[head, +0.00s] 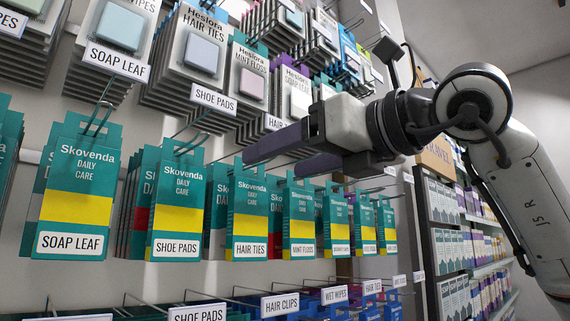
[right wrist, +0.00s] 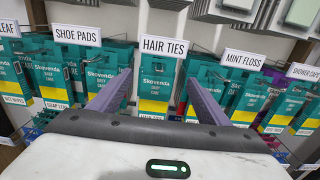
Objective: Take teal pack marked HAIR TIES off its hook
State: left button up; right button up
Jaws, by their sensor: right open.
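The teal pack marked HAIR TIES (head: 250,205) hangs in the middle of the lower row. It has a yellow band and a white label at the bottom. In the right wrist view the teal pack (right wrist: 155,88) shows between the two fingers, with its lower edge partly hidden by the gripper body. My right gripper (head: 272,161) is open and empty. In the head view its dark fingers reach in from the right, above and in front of the row of packs. It also shows in the right wrist view (right wrist: 159,77). My left gripper is not in view.
Similar teal packs hang on both sides, marked SOAP LEAF (head: 75,195), SHOE PADS (head: 178,215) and MINT FLOSS (head: 299,215). Grey packs (head: 195,50) hang above, and more hooks with tags such as HAIR CLIPS (head: 280,304) are below. Stocked shelves (head: 450,220) stand right.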

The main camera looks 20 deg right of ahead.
aim_at(251, 167)
jog(key=p+x, duration=0.1)
jog(key=x, duration=0.6)
jog(key=shift+w+a+p, duration=0.25)
jog(key=shift+p, duration=0.1)
jog(key=shift+w+a, duration=0.1)
jog(key=shift+w, duration=0.2)
jog(key=shift+w+f, duration=0.1)
jog(key=shift+w, duration=0.1)
jog(key=c, duration=1.1)
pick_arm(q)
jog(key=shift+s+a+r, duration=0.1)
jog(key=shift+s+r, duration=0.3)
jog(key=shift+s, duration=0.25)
pick_arm(e)
jog(key=shift+c, duration=0.2)
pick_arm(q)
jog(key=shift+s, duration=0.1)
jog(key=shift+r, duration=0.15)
pick_arm(e)
jog(key=shift+r, duration=0.45)
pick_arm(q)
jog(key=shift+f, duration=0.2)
pick_arm(e)
jog(key=shift+s, duration=0.1)
